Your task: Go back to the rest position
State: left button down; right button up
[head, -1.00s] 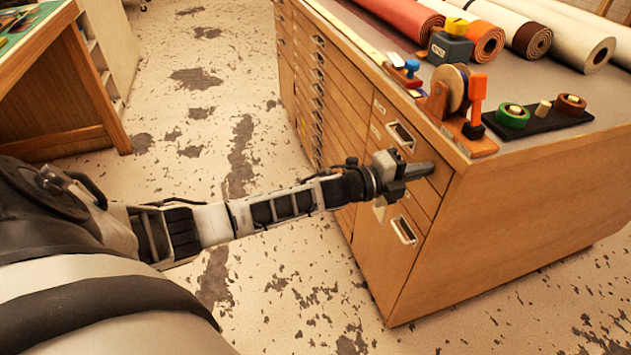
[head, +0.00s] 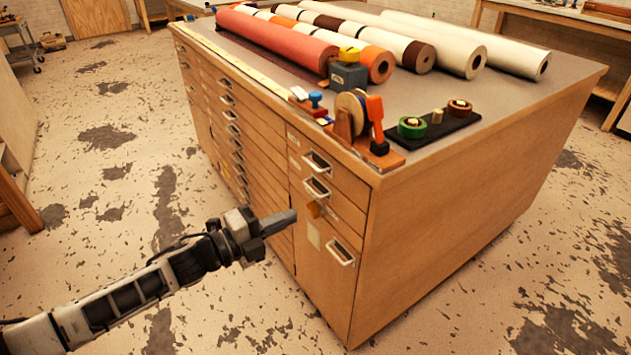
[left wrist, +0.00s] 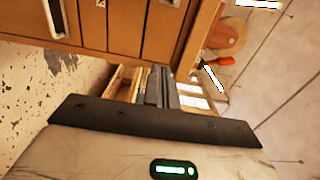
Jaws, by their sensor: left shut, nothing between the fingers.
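My left gripper (head: 282,221) is in the head view, held in the air in front of the drawer side of the wooden cabinet (head: 445,245). Its fingers are together with nothing between them. In the left wrist view the shut fingers (left wrist: 160,88) point toward the cabinet's drawer fronts (left wrist: 122,25). A coral roll (head: 278,40) and several paler rolls lie on the cabinet top, well away from the gripper. My right gripper is in neither view.
On the cabinet's near corner stand an orange tape dispenser (head: 365,125), a grey block (head: 348,76) and a dark tray with a green tape roll (head: 411,128). Metal drawer handles (head: 340,252) stick out near the gripper. The floor (head: 110,220) at left is clear.

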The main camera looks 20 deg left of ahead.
pick_arm(q)
jog(key=s+d+f+n+g+y, duration=0.2)
jog(key=s+d+f+n, duration=0.3)
jog(key=s+n, duration=0.4)
jog(key=s+d+f+n+g+y, duration=0.2)
jog(key=s+d+f+n+y, duration=0.2)
jog(key=s+n, duration=0.5)
jog(key=d+f+n, duration=0.1)
jog(key=n, duration=0.3)
jog(key=shift+f+n, duration=0.25)
jog(key=shift+n, duration=0.05)
jog(key=shift+d, duration=0.1)
